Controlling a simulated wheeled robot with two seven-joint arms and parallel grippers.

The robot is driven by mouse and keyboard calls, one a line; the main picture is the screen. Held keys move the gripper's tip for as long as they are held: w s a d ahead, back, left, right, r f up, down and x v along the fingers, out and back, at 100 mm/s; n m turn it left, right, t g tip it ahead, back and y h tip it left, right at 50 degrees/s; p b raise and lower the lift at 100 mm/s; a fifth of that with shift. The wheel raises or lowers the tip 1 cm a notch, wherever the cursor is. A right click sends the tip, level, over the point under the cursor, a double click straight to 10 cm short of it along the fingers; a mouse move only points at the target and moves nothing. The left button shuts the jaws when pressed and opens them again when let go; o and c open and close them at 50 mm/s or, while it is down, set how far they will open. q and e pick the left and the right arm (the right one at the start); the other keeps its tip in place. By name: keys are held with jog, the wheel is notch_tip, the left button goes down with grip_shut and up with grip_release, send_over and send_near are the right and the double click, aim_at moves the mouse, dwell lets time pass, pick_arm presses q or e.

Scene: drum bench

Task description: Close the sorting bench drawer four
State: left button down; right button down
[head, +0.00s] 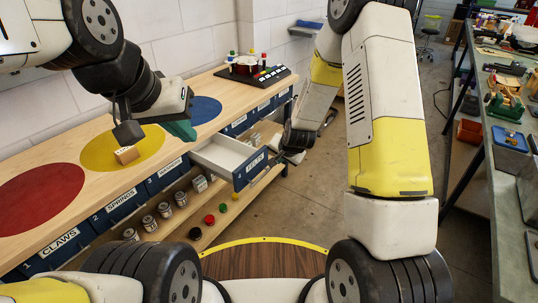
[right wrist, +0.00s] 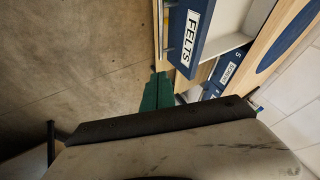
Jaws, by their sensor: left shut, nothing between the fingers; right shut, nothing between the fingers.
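The open drawer (head: 222,152) labelled FELTS is pulled out from the bench front, past the drawers on both sides. Its pale inside looks empty in the head view. Its blue front (head: 251,169) faces the aisle; in the right wrist view the front (right wrist: 187,48) and its bar handle lie just beyond my fingers. My right gripper (head: 291,156) is beside the drawer front, outside it; its green fingers (right wrist: 157,90) are together and empty. I cannot tell whether they touch the front. My left gripper (head: 181,130) is shut and empty above the bench top, near the yellow circle.
The wooden bench (head: 62,158) carries coloured circles, a small wooden block (head: 126,155) and a black tray (head: 252,75) at the far end. Shut blue drawers flank the open one. Jars and coloured lids stand on the lower shelf. Floor right of the drawer is clear.

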send_near(263, 164)
notch_tip(263, 164, down, 4)
jog(key=d, duration=0.3)
jog(key=w+a, duration=0.2)
jog(key=shift+a, duration=0.4)
jog(key=shift+w+a, duration=0.4)
